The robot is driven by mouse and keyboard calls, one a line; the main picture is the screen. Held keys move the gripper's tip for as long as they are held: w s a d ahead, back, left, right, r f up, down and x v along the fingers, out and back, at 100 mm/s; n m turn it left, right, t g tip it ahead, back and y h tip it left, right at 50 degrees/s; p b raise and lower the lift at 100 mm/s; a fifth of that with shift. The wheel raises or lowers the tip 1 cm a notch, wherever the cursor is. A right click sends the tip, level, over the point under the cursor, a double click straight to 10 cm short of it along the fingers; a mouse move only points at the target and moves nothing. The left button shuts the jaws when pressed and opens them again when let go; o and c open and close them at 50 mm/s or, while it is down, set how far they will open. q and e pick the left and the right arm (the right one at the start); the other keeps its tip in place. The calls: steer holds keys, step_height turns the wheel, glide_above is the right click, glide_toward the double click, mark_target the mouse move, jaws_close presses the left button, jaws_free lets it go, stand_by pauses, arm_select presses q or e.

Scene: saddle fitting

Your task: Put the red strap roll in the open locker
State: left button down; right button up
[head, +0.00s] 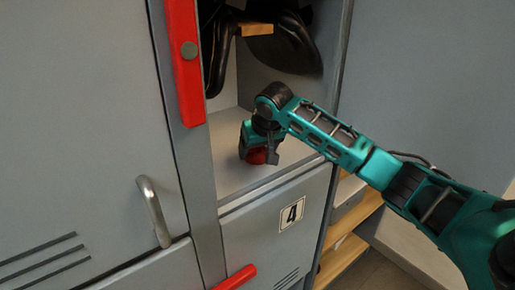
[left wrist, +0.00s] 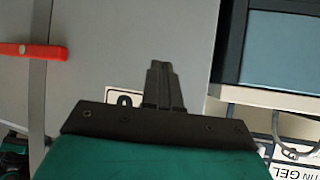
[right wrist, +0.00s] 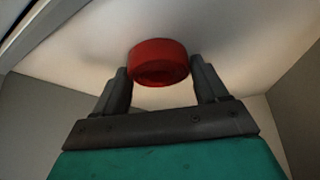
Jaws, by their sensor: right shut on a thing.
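The red strap roll (head: 256,156) is inside the open locker (head: 227,172), low over its floor near the front. It also shows between the fingertips in the right wrist view (right wrist: 158,62). I cannot tell whether it touches the floor. My right gripper (head: 259,153) is shut on the roll, reaching into the locker from the right. In the right wrist view the fingers (right wrist: 158,72) stand at both sides of the roll. My left gripper (left wrist: 162,72) shows only in the left wrist view, with its fingers together and empty.
Dark tack with a tan piece (head: 257,30) hangs in the upper part of the locker. A closed door (head: 291,213) marked 4 is below. A closed locker door with a metal handle (head: 154,211) is at left. Wooden shelves (head: 341,259) stand at lower right.

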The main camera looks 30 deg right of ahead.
steer(key=o, duration=1.1)
steer(key=shift+f, duration=0.1)
steer(key=shift+o, duration=0.2)
steer(key=shift+r, duration=0.25)
steer(key=v, duration=1.2)
steer(key=shift+s+f, duration=0.1)
steer(key=shift+f, duration=0.05)
